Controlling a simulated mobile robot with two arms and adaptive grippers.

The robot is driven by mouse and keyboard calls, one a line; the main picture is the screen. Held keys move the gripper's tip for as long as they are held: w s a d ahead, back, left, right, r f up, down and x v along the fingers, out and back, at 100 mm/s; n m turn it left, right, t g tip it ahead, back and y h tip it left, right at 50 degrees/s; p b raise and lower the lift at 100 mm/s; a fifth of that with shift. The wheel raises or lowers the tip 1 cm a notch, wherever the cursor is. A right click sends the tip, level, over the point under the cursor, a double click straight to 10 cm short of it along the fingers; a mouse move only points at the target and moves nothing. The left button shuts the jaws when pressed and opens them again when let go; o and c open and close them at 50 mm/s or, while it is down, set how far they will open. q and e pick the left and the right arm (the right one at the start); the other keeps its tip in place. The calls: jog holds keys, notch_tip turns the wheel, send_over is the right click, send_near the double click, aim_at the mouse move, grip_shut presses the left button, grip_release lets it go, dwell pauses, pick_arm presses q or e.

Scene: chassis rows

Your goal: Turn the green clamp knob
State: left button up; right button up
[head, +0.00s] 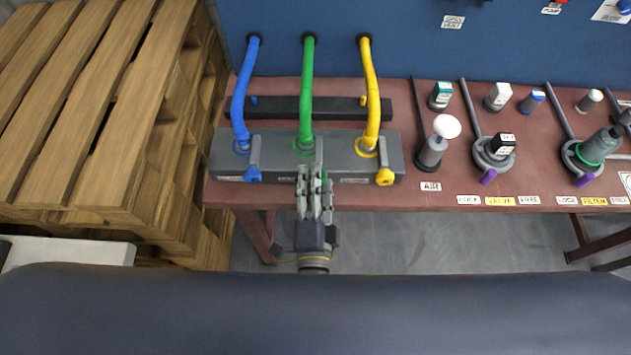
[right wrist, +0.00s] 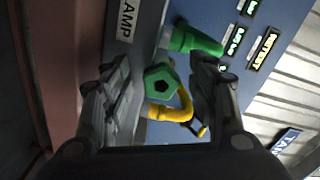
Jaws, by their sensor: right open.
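The green clamp knob (right wrist: 161,83) shows in the right wrist view as a green, five-sided piece with a dark socket, between my right gripper's fingers (right wrist: 160,95). In the head view my right gripper (head: 315,180) reaches the front of the grey clamp block (head: 228,152) at the green hose (head: 307,90) and hides most of the knob. The fingers are open on both sides of the knob; I cannot tell whether they touch it. The green hose also shows behind the knob in the right wrist view (right wrist: 195,41). My left gripper is not in view.
A blue knob (head: 253,175) and a yellow knob (head: 385,177) flank the spot, below blue and yellow hoses. A white-topped air plunger (head: 446,127) and valves stand to the right on the red bench (head: 440,195). Wooden pallets (head: 90,110) are stacked at left.

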jog(key=s, duration=0.7)
jog(key=shift+s, duration=0.25)
jog(key=s+d+f+n+g+y, duration=0.2)
jog(key=s+f+n+g, duration=0.3)
jog(key=f, duration=0.9)
jog(key=d+f+n+g+y, duration=0.1)
jog(key=f+n+g+y, duration=0.15)
jog(key=f+n, duration=0.8)
jog(key=s+d+f+n+g+h, duration=0.1)
jog(key=s+d+f+g+h, duration=0.3)
jog(key=s+d+f+g, duration=0.5)
jog(key=s+d+f, duration=1)
jog(key=d+f, duration=0.2)
jog(key=f, duration=0.1)
jog(key=shift+s+d+f, duration=0.15)
jog(key=shift+s+f, duration=0.05)
jog(key=shift+s, duration=0.2)
